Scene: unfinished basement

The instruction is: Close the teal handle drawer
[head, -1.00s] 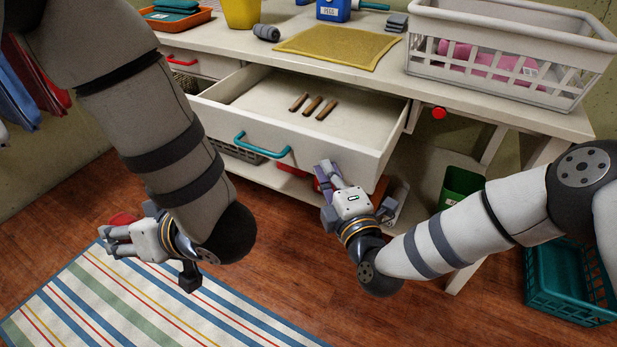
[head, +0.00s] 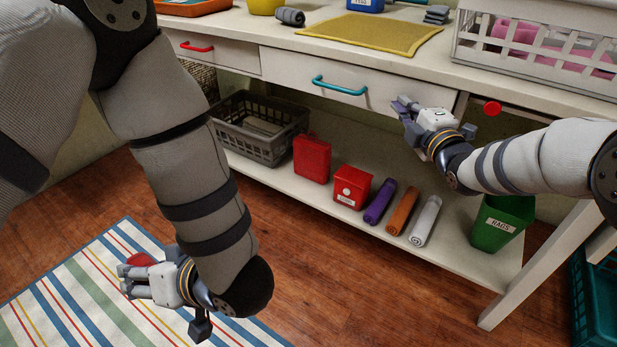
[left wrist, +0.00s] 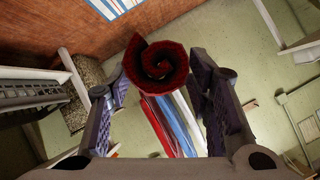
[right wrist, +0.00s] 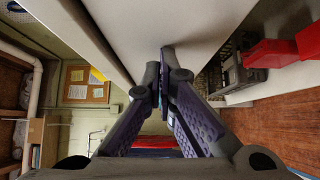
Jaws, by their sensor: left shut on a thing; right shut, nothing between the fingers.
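The drawer with the teal handle (head: 339,86) has a white front (head: 292,76) that looks flush, or nearly so, under the tabletop in the head view; its inside is hidden. My right gripper (head: 402,107) is shut and empty, with its fingertips at the right part of the drawer front. In the right wrist view the closed fingertips (right wrist: 163,72) are against or very near a white surface; I cannot tell if they touch. My left gripper (head: 123,280) is shut on a dark red rolled towel (left wrist: 157,62), low over the striped rug.
A red-handled drawer (head: 197,47) is to the left and looks shut. The lower shelf holds a grey basket (head: 258,150), red containers (head: 312,158), several rolled towels and a green bin (head: 500,228). A white basket (head: 480,45) and yellow mat (head: 370,35) are on top.

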